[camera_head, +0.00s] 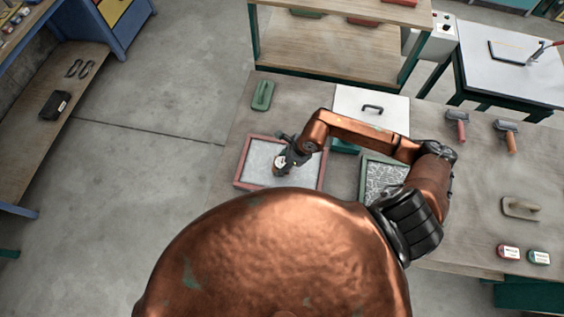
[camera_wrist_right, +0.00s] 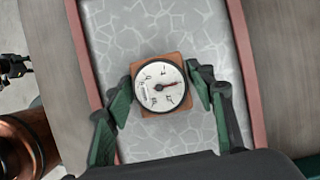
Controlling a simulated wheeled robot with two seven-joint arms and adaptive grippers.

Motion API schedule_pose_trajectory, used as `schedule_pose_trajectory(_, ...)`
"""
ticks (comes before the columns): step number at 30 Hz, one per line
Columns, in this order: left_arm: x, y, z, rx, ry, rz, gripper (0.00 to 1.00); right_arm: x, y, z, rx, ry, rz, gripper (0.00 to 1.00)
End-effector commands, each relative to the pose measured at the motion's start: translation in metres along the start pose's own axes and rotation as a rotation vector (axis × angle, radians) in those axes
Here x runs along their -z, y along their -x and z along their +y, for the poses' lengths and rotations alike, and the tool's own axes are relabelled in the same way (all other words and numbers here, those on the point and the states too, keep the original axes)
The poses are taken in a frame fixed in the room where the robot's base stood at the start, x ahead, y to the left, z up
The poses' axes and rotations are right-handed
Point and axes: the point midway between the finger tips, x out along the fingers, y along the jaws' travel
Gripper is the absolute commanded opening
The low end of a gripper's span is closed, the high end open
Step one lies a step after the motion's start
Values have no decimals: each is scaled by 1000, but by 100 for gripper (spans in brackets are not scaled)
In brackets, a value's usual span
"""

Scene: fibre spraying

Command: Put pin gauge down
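The pin gauge has a round white dial with a black rim on a square orange-brown body. The panel has a grey, web-patterned face. I cannot tell whether the gauge touches it. A black jointed part at the left edge of the wrist view may be my left gripper (camera_wrist_right: 13,66).
A green-framed panel (camera_head: 365,179) lies to the right, partly behind my arm. A green float (camera_head: 262,96), a white board with a black handle (camera_head: 346,101), rollers (camera_head: 456,124) and a trowel (camera_head: 521,207) lie on the table. The table is bare left of the red frame.

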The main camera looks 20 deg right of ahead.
Motion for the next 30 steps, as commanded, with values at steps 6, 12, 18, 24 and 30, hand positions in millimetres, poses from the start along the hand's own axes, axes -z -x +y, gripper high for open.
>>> schedule_pose_trajectory(6, -5, 0, 1, -1, 1, -7, 40, 0, 0, 0, 0, 0, 0, 62)
schedule_pose_trajectory(12, -9, 1, 1, -1, 1, -12, 40, -1, 1, 0, 0, 0, 0, 62)
schedule_pose_trajectory(18, -10, -2, 1, -1, 2, -13, 40, 0, 17, -1, 3, 1, 0, 62)
schedule_pose_trajectory(24, -11, -12, 2, -1, 2, -13, 40, 0, 59, -2, 5, 3, 1, 62)
schedule_pose_trajectory(30, -12, -19, 2, -1, 2, -13, 40, 0, 98, -1, 4, 2, 1, 62)
